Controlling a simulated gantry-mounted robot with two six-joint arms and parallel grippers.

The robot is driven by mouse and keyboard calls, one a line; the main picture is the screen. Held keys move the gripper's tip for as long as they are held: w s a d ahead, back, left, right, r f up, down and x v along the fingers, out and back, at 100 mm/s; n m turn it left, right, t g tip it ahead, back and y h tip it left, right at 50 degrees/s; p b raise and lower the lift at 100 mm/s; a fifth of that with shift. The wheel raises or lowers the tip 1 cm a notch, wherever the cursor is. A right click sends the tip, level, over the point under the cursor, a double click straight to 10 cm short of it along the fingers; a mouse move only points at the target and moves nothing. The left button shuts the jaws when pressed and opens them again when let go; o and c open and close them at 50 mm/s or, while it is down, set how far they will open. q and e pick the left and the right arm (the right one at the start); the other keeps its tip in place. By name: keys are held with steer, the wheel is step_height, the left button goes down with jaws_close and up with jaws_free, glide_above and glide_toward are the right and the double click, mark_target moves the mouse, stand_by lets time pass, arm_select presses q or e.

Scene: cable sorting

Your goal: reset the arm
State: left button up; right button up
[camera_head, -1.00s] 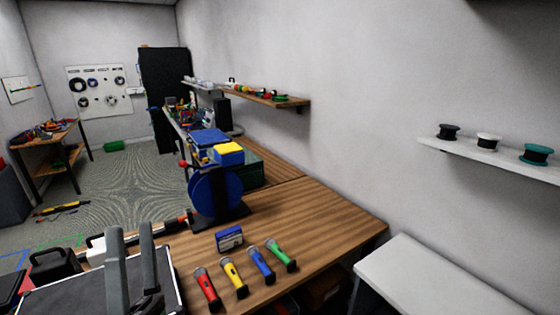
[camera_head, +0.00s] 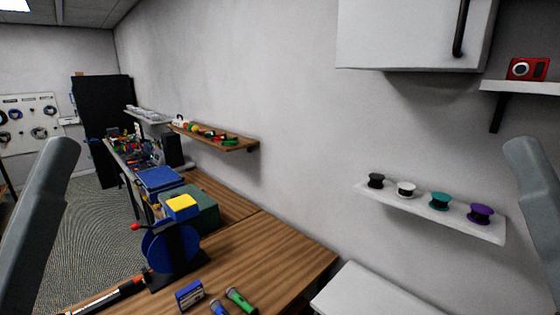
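A grey link of my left arm (camera_head: 38,225) rises at the left edge of the head view, tilted to the right at its top. A grey link of my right arm (camera_head: 535,195) stands at the right edge, tilted to the left at its top. The two links are far apart and touch nothing that I can see. No gripper fingers show, so I cannot see whether either hand holds anything.
A wooden bench (camera_head: 265,265) carries a blue cable reel (camera_head: 160,250), a small blue box (camera_head: 189,294) and a green-handled microphone (camera_head: 240,300). Spools sit on a white shelf (camera_head: 400,205) at right. A white cabinet (camera_head: 400,35) hangs above. The space between my arms is clear.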

arm_select(q)
step_height(320, 180, up, 19)
steer(key=p, duration=1.5)
steer(key=shift+h, duration=0.3)
arm_select(e)
step_height(320, 180, up, 19)
arm_select(q)
steer(key=shift+c, duration=0.3)
